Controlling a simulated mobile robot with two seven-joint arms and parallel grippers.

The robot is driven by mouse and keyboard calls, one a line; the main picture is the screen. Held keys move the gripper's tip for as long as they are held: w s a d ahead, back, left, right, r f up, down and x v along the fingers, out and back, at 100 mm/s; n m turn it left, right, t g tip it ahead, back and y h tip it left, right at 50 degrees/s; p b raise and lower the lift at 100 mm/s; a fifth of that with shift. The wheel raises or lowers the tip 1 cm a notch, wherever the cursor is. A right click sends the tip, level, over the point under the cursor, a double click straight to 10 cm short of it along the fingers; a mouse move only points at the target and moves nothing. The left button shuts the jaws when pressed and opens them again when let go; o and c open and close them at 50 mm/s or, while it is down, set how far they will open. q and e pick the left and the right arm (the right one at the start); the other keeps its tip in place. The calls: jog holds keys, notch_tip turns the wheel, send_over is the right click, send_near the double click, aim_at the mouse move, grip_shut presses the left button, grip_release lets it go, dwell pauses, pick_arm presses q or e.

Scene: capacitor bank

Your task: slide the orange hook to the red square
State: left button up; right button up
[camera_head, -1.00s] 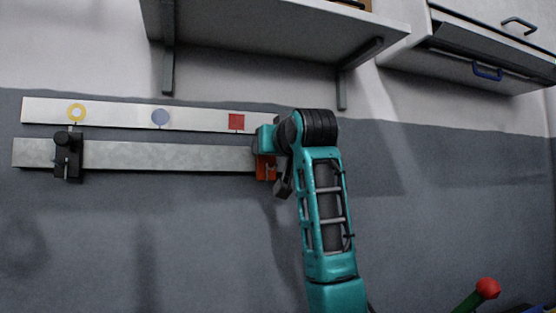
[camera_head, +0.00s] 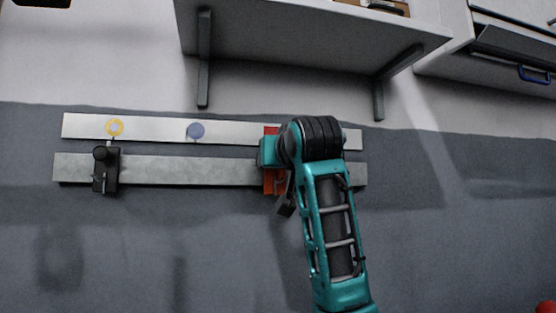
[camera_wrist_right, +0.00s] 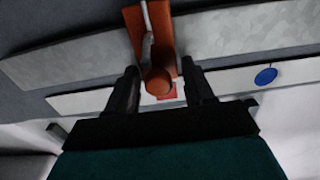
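The orange hook (camera_head: 274,182) sits on the grey metal rail (camera_head: 200,172), almost straight below the red square (camera_head: 271,131) on the white strip (camera_head: 235,132). My right wrist partly covers the hook and square in the head view. In the right wrist view, the orange hook's round knob (camera_wrist_right: 158,81) is between the two black fingers of my right gripper (camera_wrist_right: 160,76). The fingers are apart, with a gap on each side of the knob. Part of the red square (camera_wrist_right: 168,94) shows just behind the knob. My left gripper is not in view.
A black hook (camera_head: 105,168) hangs on the rail at the left, below a yellow ring (camera_head: 115,127). A blue disc (camera_head: 195,131) marks the strip between ring and square. The rail between the hooks is clear. A shelf (camera_head: 300,35) juts out above.

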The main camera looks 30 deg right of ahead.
jog(key=b+v, duration=0.2)
jog(key=v, duration=1.1)
